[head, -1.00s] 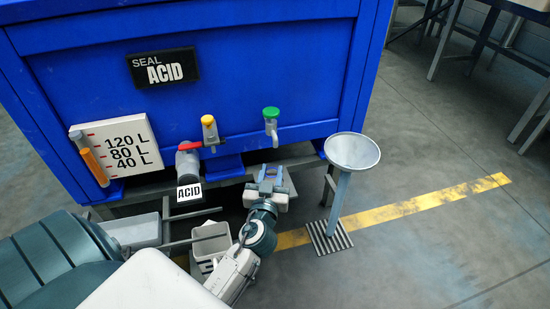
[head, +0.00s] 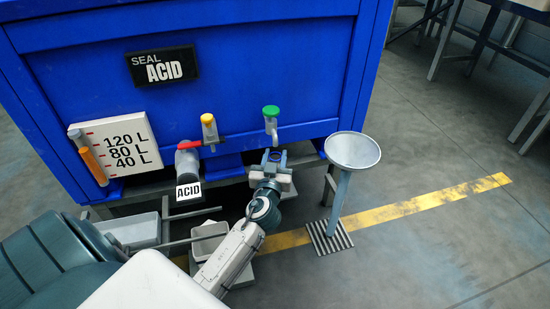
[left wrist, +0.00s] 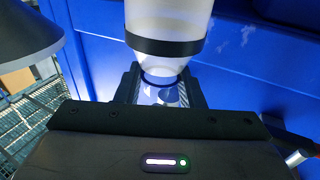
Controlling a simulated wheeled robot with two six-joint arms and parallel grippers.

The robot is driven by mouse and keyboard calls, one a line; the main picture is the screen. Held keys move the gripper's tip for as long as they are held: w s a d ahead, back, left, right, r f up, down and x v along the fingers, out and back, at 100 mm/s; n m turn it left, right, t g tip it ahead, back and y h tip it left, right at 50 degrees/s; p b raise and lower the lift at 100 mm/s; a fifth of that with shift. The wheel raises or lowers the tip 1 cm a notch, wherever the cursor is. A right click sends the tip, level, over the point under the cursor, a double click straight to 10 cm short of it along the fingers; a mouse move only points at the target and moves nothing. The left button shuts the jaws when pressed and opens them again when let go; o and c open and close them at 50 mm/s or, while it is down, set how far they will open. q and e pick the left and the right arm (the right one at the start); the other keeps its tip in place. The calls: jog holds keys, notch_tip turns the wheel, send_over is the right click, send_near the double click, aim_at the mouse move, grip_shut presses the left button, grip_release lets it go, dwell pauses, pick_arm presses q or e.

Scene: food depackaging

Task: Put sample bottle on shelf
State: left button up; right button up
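The sample bottle (left wrist: 165,25) is pale and translucent, with a black band and a shoulder that tapers to a narrow neck. The left wrist view looks upside down, so the body hangs below the fingers with the neck up. My left gripper (left wrist: 160,92) has its fingers on both sides of that neck. In the head view the gripper (head: 273,160) is just below the green-topped tap (head: 271,125), in front of the blue tank; only a small ring shows between its fingers. I cannot make out a shelf for certain. My right gripper is not in view.
The blue tank (head: 270,60) blocks the way ahead. A red-handled acid tap (head: 188,160) and a yellow-topped tap (head: 209,132) stick out on the left. A funnel stand (head: 353,152) stands close on the right. A white bin (head: 208,238) is low on the left.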

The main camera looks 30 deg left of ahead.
pick_arm(q)
jog(key=shift+o, duration=1.3)
